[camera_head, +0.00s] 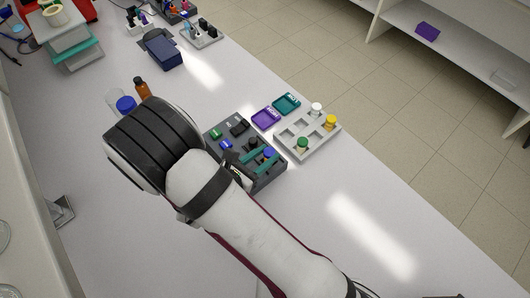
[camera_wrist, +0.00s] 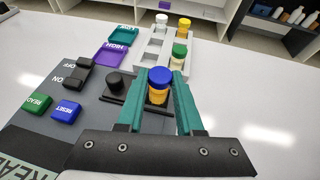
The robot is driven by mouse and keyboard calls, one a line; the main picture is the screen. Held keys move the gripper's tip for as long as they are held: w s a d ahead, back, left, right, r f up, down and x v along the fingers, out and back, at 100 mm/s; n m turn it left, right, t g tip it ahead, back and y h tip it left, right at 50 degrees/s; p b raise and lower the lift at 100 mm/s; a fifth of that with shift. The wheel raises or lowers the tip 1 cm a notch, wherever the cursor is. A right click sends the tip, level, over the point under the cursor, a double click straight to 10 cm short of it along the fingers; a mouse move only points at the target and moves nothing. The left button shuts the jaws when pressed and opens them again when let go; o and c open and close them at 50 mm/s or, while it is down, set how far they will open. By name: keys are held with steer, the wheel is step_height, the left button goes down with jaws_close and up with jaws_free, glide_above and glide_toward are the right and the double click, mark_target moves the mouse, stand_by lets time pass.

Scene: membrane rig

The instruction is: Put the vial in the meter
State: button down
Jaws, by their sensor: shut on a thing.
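The vial (camera_wrist: 158,93) has a blue cap and an orange body. In the wrist view it stands upright between the teal fingers of my gripper (camera_wrist: 163,84), which is shut on it. Its blue cap also shows in the head view (camera_head: 268,153). The meter (camera_head: 213,147) is a dark grey box with a green READ button (camera_wrist: 38,105), a blue RESET button (camera_wrist: 66,109) and an ON/OFF switch (camera_wrist: 78,74). The vial is at the meter's right part, beside a black round knob (camera_wrist: 115,83). I cannot tell whether its base is in a well or above it.
A light grey rack (camera_head: 291,149) beyond the meter holds a green-capped vial (camera_wrist: 179,55), a white-capped one (camera_wrist: 161,21) and a yellow-capped one (camera_wrist: 184,25). Purple (camera_head: 265,118) and teal (camera_head: 287,103) trays lie beside it. The table at right is clear.

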steer(key=shift+f, duration=0.4)
stand_by(0.5)
steer(key=shift+c, duration=2.4)
jaws_free()
steer(key=shift+o, duration=0.2)
steer(key=shift+o, duration=0.4)
step_height(320, 180, up, 6)
